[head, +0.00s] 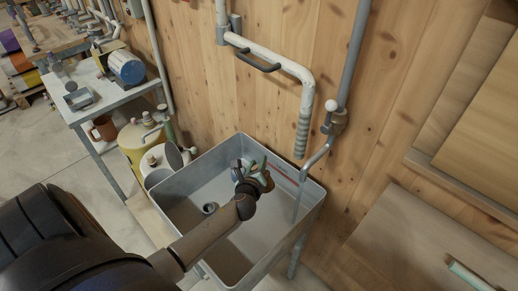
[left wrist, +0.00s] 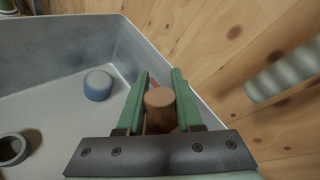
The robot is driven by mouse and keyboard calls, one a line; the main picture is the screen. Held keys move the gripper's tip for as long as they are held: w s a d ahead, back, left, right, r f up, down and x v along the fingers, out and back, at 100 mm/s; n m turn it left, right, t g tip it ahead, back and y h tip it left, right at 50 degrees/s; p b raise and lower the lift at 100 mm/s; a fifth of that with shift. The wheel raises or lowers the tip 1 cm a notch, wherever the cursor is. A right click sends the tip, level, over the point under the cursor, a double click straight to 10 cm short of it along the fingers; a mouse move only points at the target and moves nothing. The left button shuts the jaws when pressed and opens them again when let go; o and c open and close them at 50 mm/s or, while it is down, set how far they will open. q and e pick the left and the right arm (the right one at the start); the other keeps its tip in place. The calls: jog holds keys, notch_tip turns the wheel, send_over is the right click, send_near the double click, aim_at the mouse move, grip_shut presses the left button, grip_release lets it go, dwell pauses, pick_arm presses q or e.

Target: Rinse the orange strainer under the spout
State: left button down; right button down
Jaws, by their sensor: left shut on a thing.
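My left gripper (head: 258,174) is over the grey sink (head: 188,178), near its back right side. In the left wrist view its green fingers (left wrist: 160,95) are shut on a short orange-brown cylinder (left wrist: 160,98), seen end-on; I take it for part of the orange strainer. The rest of it is hidden by the gripper. The spout (head: 303,134), a ribbed grey end on a white wall pipe, hangs above and to the right of the gripper. It also shows blurred in the left wrist view (left wrist: 285,72). No water is visible. My right gripper is out of view.
A white-knobbed valve (head: 331,106) is on the wall pipe. A yellow container (head: 136,140) stands left of the sink, near a table (head: 110,98). The wooden wall is close behind.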

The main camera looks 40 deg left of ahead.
pick_arm(q)
jog(key=d+b, duration=0.1)
jog(key=d, duration=0.8)
jog(key=shift+w+f+n, duration=0.3)
jog(key=shift+w+f, duration=0.05)
jog(key=shift+w, duration=0.05)
jog(key=shift+d, duration=0.1)
dwell(2.0)
jog(key=s+a+r+p, duration=0.1)
jog(key=s+r, duration=0.3)
jog(key=s, duration=0.8)
jog(key=shift+a, duration=0.35)
jog(key=shift+w, duration=0.15)
